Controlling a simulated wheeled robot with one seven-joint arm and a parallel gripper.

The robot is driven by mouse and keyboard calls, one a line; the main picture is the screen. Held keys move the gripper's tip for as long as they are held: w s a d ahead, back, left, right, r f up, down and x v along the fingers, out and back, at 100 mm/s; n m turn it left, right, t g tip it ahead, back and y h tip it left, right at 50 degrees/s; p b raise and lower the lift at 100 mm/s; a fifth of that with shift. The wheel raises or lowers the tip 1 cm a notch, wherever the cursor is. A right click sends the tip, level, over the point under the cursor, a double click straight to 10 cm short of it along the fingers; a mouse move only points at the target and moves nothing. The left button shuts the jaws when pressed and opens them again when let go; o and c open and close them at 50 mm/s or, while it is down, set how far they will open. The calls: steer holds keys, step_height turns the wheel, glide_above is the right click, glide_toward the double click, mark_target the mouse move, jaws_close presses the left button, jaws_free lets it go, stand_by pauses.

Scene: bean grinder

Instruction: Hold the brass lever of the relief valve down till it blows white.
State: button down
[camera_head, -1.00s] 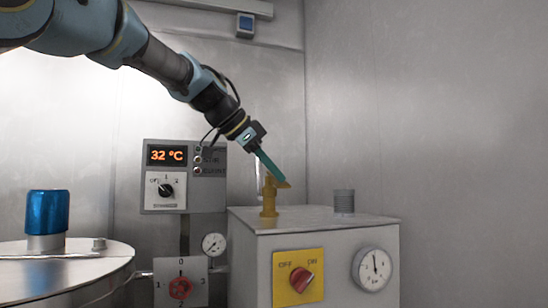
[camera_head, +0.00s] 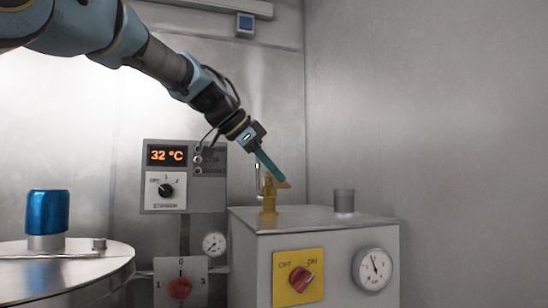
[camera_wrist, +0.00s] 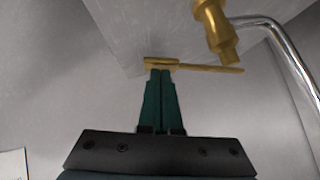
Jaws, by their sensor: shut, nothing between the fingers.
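The brass relief valve (camera_head: 269,199) stands upright on top of the grey box, and its body also shows in the wrist view (camera_wrist: 218,30). Its brass lever (camera_head: 281,185) sticks out to the right at the top; in the wrist view the lever (camera_wrist: 210,68) runs across in front of my fingertips. My gripper (camera_head: 281,179) has its green fingers shut together and empty. The fingertips (camera_wrist: 160,73) meet the lever at its end; whether they press it down is hard to tell. A faint pale patch is on the wall above the valve; I cannot tell whether it is steam.
The grey box (camera_head: 330,265) carries a red switch (camera_head: 301,279), a dial gauge (camera_head: 373,268) and a short grey stub (camera_head: 344,201) on top. A control panel (camera_head: 184,176) reads 32 °C. A tank with a blue cap (camera_head: 47,212) stands left. A chrome pipe (camera_wrist: 290,55) curves near the valve.

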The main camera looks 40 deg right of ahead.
steer(key=shift+r, duration=0.1)
stand_by(0.7)
steer(key=shift+r+p, duration=0.5)
steer(key=shift+r, duration=0.2)
